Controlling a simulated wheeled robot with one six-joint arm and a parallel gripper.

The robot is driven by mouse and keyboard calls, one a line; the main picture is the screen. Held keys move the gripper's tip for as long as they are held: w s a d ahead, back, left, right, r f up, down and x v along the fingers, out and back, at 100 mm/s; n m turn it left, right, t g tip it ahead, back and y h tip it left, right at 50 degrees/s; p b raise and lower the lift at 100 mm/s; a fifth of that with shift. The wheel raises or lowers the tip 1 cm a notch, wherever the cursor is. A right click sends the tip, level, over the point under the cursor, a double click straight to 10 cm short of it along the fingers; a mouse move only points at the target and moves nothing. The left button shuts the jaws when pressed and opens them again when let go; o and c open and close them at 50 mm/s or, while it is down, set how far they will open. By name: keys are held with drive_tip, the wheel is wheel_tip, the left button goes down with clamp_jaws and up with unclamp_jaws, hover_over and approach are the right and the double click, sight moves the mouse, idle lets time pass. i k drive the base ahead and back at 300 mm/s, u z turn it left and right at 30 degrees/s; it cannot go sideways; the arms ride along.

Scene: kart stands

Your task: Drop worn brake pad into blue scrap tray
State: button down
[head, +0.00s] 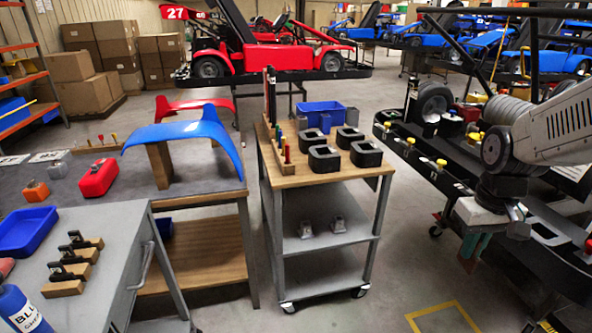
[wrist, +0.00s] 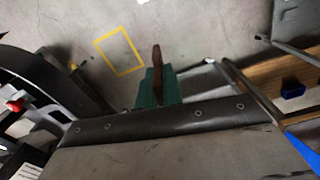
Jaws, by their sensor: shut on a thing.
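My gripper (head: 474,240) hangs at the right in the head view, pointing down beside a kart stand. In the wrist view its teal fingers (wrist: 145,92) are shut on a thin rusty-brown plate, the worn brake pad (wrist: 156,62), held on edge above the floor. A shallow blue tray (head: 27,231) lies on the grey bench at the left. A deeper blue bin (head: 321,115) stands at the back of the wood-topped trolley. I cannot read a scrap label on either. Both are well to the left of my gripper.
The trolley top (head: 285,181) carries several black blocks. The grey bench (head: 105,225) holds clamps on wooden blocks (head: 74,267) and a blue bottle (head: 22,310). A kart stand (head: 440,165) is close to my arm. Bare floor with a yellow outline (head: 443,315) lies between.

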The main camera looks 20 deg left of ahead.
sight(23, 237)
drive_tip(key=u, duration=0.45)
drive_tip(key=i, duration=1.7)
drive_tip(key=u, duration=1.9)
drive_tip(key=i, duration=0.85)
drive_tip(key=u, duration=1)
